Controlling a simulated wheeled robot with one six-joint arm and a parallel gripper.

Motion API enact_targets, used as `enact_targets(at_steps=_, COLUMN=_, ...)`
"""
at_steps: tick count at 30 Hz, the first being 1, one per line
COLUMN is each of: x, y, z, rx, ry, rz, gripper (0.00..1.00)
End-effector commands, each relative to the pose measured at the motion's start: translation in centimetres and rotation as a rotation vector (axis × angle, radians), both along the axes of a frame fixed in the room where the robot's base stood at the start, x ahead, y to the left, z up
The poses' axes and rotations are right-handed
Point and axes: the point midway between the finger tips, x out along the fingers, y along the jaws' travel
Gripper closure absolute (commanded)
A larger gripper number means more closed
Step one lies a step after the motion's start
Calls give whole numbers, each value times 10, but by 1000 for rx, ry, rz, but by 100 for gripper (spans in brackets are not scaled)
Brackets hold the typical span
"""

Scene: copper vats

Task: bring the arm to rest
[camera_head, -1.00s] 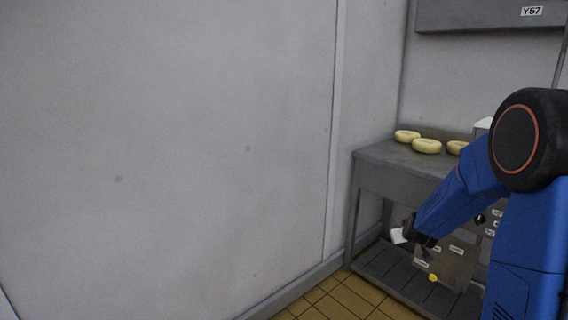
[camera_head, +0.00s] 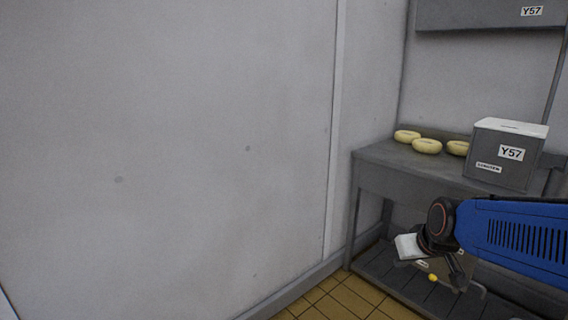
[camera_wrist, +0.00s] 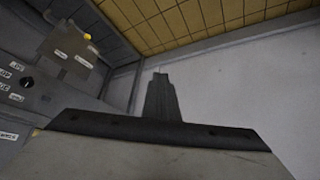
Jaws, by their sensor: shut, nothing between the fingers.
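My blue arm reaches in from the right edge of the head view, in front of a grey bench. My gripper (camera_head: 458,274) is at its end, small and dark, pointing down in front of the bench's lower part. In the wrist view my gripper (camera_wrist: 162,80) shows as one dark block with no gap between the fingers, and nothing is held in it. A white part on my wrist shows beside it in the head view.
The bench (camera_head: 375,180) bears several pale yellow rounds (camera_head: 426,146) and a grey box labelled Y57 (camera_head: 504,165). A box with a yellow knob (camera_wrist: 70,52) sits low in the wrist view's upper left. A bare wall (camera_head: 170,150) fills the left.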

Motion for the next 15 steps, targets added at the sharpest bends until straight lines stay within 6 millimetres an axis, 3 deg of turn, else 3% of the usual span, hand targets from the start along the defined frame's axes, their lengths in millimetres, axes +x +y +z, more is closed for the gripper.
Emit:
enact_targets(at_steps=9, x=-106, y=14, z=7, rx=19, ry=97, rz=-24, gripper=100)
enact_targets(at_steps=15, x=-163, y=15, z=3, rx=18, ry=155, rz=-50, gripper=100)
